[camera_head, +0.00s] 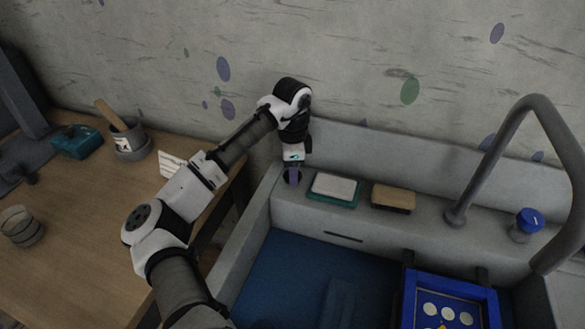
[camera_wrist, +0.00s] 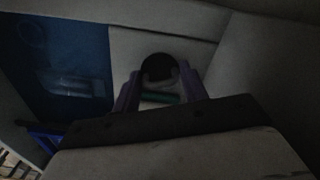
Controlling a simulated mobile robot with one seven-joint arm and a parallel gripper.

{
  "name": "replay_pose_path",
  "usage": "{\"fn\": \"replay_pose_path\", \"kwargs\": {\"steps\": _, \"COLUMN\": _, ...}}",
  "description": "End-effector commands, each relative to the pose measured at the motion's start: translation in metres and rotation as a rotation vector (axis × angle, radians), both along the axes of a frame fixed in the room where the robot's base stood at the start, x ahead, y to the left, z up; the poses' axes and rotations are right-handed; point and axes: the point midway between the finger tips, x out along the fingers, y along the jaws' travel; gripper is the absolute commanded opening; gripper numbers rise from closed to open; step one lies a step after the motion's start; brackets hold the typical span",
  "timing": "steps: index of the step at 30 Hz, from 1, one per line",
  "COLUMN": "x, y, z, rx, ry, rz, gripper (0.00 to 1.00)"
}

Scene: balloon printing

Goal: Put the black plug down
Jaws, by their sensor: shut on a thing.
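My gripper (camera_head: 292,176) points down at the left end of the sink's back ledge, close to the wall. In the wrist view its two purple fingers (camera_wrist: 159,76) are shut on the dark round black plug (camera_wrist: 160,66). The plug is at or just above the pale ledge; I cannot tell whether it touches. In the head view the plug is mostly hidden by the fingers.
Right of my gripper on the ledge (camera_head: 335,217) are a white-and-green sponge (camera_head: 334,189) and a tan sponge (camera_head: 393,198). A tall grey faucet (camera_head: 490,160) and a blue-topped knob (camera_head: 527,222) stand further right. A wooden table (camera_head: 85,235) is left.

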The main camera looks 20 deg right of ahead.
Motion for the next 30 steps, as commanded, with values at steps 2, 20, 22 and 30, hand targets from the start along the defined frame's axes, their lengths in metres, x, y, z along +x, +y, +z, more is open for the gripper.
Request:
{"fn": "replay_pose_path", "kwargs": {"steps": 2, "x": 0.000, "y": 0.000, "z": -0.005, "rx": 0.000, "ry": -0.001, "rz": 0.000, "gripper": 0.21}}
{"fn": "replay_pose_path", "kwargs": {"steps": 20, "x": 0.000, "y": 0.000, "z": -0.009, "rx": 0.000, "ry": -0.001, "rz": 0.000, "gripper": 0.65}}
{"fn": "replay_pose_path", "kwargs": {"steps": 22, "x": 0.000, "y": 0.000, "z": -0.009, "rx": 0.000, "ry": -0.001, "rz": 0.000, "gripper": 0.65}}
{"fn": "replay_pose_path", "kwargs": {"steps": 30, "x": 0.000, "y": 0.000, "z": 0.000, "rx": 0.000, "ry": -0.002, "rz": 0.000, "gripper": 0.65}}
